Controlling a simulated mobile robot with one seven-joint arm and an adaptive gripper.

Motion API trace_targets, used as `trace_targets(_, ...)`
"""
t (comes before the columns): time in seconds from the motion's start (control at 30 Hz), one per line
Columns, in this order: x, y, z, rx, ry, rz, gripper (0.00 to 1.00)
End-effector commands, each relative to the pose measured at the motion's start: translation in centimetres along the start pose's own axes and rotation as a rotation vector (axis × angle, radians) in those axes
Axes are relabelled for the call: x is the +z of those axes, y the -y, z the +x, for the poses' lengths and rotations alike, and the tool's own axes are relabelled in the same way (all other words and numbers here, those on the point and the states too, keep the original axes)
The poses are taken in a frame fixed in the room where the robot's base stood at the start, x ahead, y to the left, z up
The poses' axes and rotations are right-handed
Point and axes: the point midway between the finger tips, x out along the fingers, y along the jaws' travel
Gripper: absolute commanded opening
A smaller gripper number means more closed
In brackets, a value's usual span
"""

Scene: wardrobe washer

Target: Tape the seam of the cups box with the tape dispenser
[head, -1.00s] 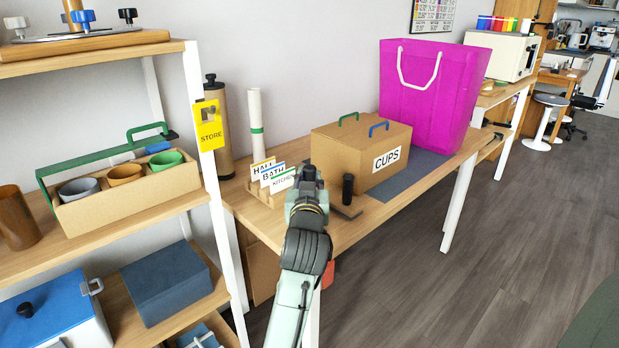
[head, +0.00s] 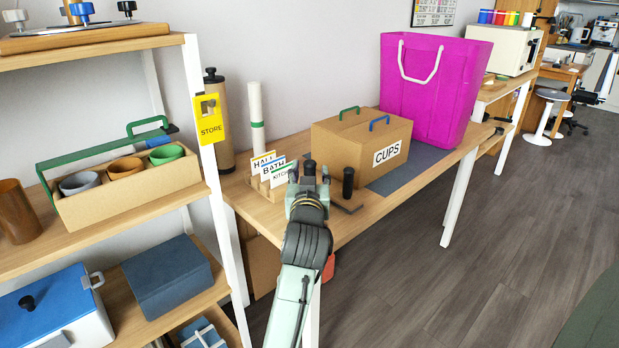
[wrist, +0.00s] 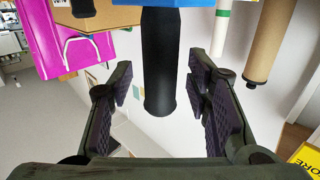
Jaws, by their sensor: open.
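The cups box (head: 340,150) is a closed brown carton with a CUPS label and green and blue handles on top. It stands on the table behind and right of my gripper (head: 308,186). A black upright handle (head: 310,168) shows between my gripper's fingers. In the wrist view, which is upside down, this handle (wrist: 160,65) rises from a blue body (wrist: 187,4) between the open fingers (wrist: 164,98), with gaps on both sides. It may be the tape dispenser; its lower part is hidden. Another black cylinder (head: 348,183) stands on a dark flat base to the right.
A card holder with HALL and BATH cards (head: 268,172) stands close left of my gripper. A magenta bag (head: 435,95) stands behind the box, partly on a grey mat (head: 400,180). A shelf (head: 130,222) is at left.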

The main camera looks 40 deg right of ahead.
Motion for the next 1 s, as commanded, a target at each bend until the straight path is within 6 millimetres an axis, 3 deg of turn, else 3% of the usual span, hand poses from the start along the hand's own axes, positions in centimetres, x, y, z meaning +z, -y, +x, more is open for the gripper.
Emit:
trace_targets(0.17,0.0,0.0,-2.0,0.000,-0.002,-0.002,0.45)
trace_targets(0.4,-0.1,0.0,-7.3,0.000,-0.005,-0.003,0.45)
trace_targets(0.6,-0.1,0.0,-10.6,-0.001,-0.004,-0.001,0.45)
trace_targets(0.8,-0.1,0.0,-11.9,-0.001,-0.004,0.000,0.45)
trace_targets(1.0,-0.1,0.0,-12.0,0.000,-0.004,0.001,0.45)
